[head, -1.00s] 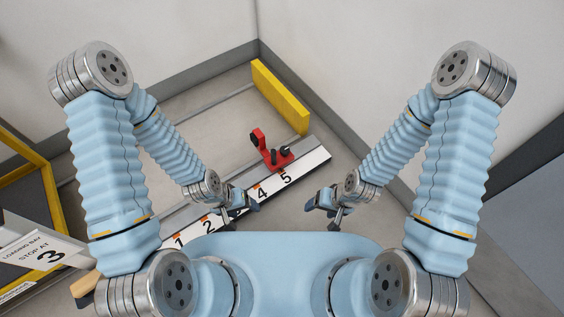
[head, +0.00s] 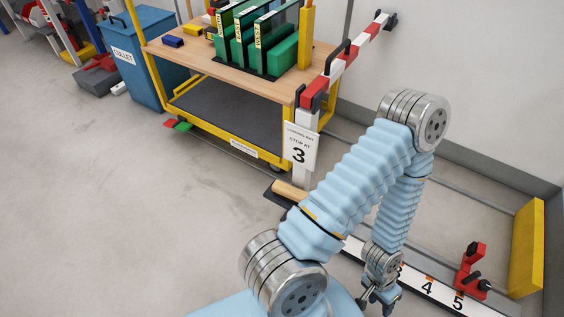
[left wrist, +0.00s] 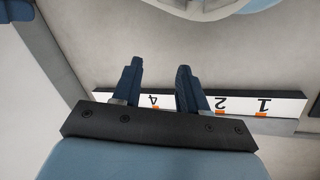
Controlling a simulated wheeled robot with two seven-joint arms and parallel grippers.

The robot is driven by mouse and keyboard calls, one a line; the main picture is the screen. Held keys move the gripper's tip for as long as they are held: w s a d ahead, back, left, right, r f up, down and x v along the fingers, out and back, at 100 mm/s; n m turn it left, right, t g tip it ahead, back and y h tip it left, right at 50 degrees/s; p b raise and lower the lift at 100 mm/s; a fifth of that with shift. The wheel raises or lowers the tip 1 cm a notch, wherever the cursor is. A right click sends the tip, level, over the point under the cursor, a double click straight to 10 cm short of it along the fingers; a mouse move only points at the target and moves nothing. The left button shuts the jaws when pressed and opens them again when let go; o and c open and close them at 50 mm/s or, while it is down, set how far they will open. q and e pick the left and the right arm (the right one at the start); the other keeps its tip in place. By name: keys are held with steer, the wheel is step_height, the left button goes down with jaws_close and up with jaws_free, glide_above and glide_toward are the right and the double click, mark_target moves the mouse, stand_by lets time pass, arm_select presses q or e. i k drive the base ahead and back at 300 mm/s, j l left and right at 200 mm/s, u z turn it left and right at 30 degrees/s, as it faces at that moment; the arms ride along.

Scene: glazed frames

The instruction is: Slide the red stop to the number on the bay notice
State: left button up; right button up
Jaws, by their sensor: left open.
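The bay notice (head: 300,147) is a white sign on a post in the head view; it reads "LOADING BAY STOP AT 3". The red stop (head: 470,272) stands on the numbered white rail (head: 412,277) at the lower right, close to the 5 mark and past the 4. My left gripper (head: 377,302) is near the rail, left of the stop and apart from it, by the 3, which my arm partly covers. In the left wrist view my left gripper (left wrist: 158,85) is open and empty, with the 4, 2 and 1 marks beyond it. My right gripper is out of view.
A yellow block (head: 527,245) stands beyond the rail's far end. A yellow-framed cart (head: 215,130) holds green glazed frames (head: 268,45). A red-white barrier arm (head: 345,62) rises by the notice. A blue bin (head: 140,60) stands at the left.

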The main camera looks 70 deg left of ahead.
mark_target(464, 282)
steer(key=u, duration=2.1)
steer(key=z, duration=2.05)
steer(key=i+j+z, duration=0.15)
steer(key=i+z, duration=0.15)
steer(key=z, duration=0.15)
steer(key=i+j+z, duration=0.2)
steer(key=z, duration=0.25)
